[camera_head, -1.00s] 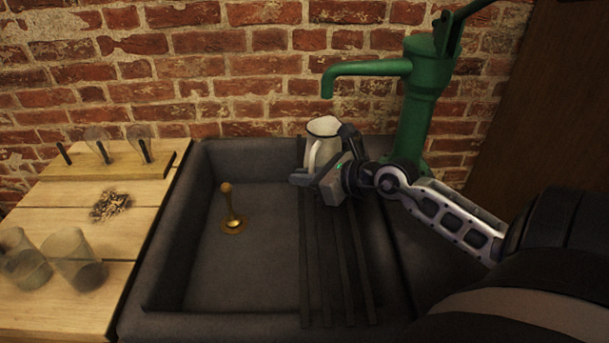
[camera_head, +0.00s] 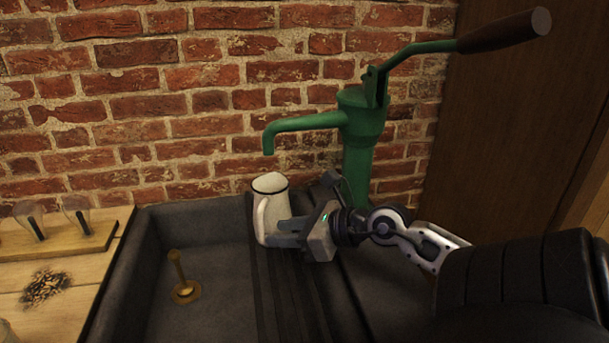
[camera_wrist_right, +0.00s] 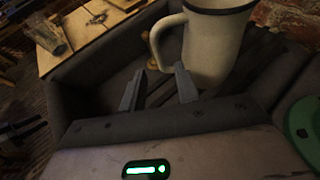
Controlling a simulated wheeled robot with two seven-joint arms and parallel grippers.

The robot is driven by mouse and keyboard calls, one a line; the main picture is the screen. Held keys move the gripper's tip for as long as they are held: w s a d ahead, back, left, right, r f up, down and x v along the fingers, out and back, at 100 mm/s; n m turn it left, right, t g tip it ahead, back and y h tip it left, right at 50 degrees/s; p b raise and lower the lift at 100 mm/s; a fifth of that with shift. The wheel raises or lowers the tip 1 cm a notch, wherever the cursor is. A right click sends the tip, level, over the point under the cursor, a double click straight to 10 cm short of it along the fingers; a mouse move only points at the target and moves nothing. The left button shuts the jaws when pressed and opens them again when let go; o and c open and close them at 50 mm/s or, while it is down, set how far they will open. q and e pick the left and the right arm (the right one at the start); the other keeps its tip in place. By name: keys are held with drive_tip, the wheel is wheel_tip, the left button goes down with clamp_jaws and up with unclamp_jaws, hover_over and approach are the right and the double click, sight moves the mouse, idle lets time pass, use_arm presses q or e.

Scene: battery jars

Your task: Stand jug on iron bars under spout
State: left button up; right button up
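The jug (camera_head: 272,214) is white enamel with a dark rim. It stands upright on the dark iron bars (camera_head: 275,290) over the sink, below the green pump's spout (camera_head: 268,142), with a gap between. Its handle is toward the left front. My right gripper (camera_head: 292,230) is just right of the jug and low, partly covering its side. In the right wrist view its fingers (camera_wrist_right: 160,82) are apart with nothing between them, and the jug (camera_wrist_right: 212,45) and its handle are beyond the tips. My left gripper is not in view.
The green pump (camera_head: 362,130) with its raised handle (camera_head: 505,30) stands behind my right arm. A brass plug (camera_head: 182,285) stands in the sink at left. A wooden board with glass jars (camera_head: 75,218) is further left. A brick wall closes the back.

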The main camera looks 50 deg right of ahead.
drive_tip(key=shift+v, duration=2.3)
